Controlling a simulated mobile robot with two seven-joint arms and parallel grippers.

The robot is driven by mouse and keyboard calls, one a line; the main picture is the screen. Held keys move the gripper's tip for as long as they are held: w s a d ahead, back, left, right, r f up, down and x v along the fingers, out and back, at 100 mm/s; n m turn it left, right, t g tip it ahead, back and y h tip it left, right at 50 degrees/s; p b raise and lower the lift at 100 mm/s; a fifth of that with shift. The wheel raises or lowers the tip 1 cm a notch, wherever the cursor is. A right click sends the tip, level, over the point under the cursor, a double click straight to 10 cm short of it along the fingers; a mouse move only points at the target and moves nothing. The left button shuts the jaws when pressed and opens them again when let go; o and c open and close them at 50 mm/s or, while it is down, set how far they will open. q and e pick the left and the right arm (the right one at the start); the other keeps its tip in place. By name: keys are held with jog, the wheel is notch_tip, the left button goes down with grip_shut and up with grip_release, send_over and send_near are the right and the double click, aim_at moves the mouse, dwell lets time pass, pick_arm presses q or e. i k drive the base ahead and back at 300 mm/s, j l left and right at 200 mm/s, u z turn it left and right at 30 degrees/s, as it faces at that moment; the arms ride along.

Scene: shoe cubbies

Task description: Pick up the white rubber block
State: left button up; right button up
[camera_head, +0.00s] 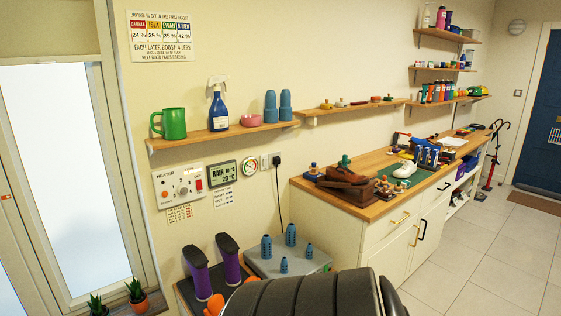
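I cannot make out a white rubber block for certain. Many small items on the wooden counter (374,211) are too small to tell. A flat white item (453,141) lies farther back on the counter. Neither of my grippers is in view. A large dark rounded shape fills the bottom middle and hides part of the floor and the counter's near side.
A wall shelf (222,134) carries a green mug (174,124), a blue spray bottle (218,108) and blue cups. Purple boots (232,259) stand upright at the lower left, near a grey box (262,263) with blue cylinders. Tiled floor (480,260) at the right is clear.

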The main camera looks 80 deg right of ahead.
aim_at(406, 183)
jog(key=l+z, duration=0.1)
jog(key=z, duration=0.75)
jog(key=l+z, duration=0.15)
jog(key=z, duration=0.3)
jog(key=l+z, duration=0.1)
jog(key=z, duration=0.35)
jog(key=i+l+z, duration=0.1)
jog(key=l+z, duration=0.3)
jog(key=i+l+z, duration=0.15)
jog(key=z, duration=0.25)
jog(key=i+l+z, duration=0.15)
jog(key=z, duration=0.25)
jog(key=i+l+z, duration=0.2)
jog(key=z, duration=0.2)
jog(key=i+l, duration=0.2)
jog(key=i, duration=0.25)
